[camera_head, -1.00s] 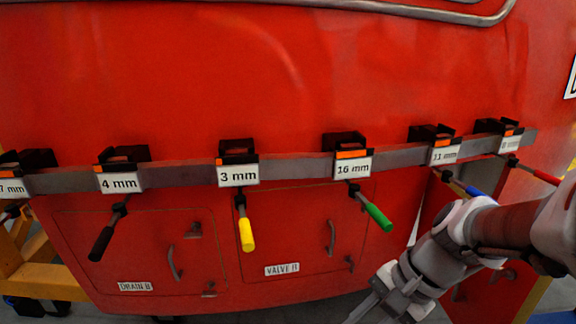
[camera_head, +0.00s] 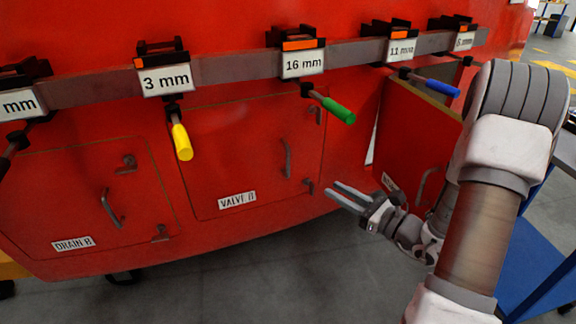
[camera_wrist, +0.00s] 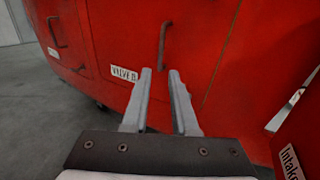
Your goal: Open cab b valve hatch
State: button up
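The valve B hatch (camera_head: 240,150) is a red panel in the red nosecone, flush with it and closed. Its label (camera_head: 237,200) reads VALVE B. My gripper (camera_head: 344,193) is open and empty, with a gap between the fingers, to the lower right of the hatch and apart from the handle.
A rail (camera_head: 225,72) with labelled tool holders crosses above the hatch. Yellow (camera_head: 181,141) and green (camera_head: 338,110) handled tools hang in front of its upper part. The DRAIN B hatch (camera_head: 80,200) is closed at left. An open hatch door (camera_head: 412,140) stands at right.

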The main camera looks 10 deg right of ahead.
aim_at(289, 163)
jog(key=b+x, duration=0.2)
jog(key=x, duration=1.5)
jog(key=shift+w, duration=0.25)
jog(key=shift+c, duration=0.4)
grip_shut()
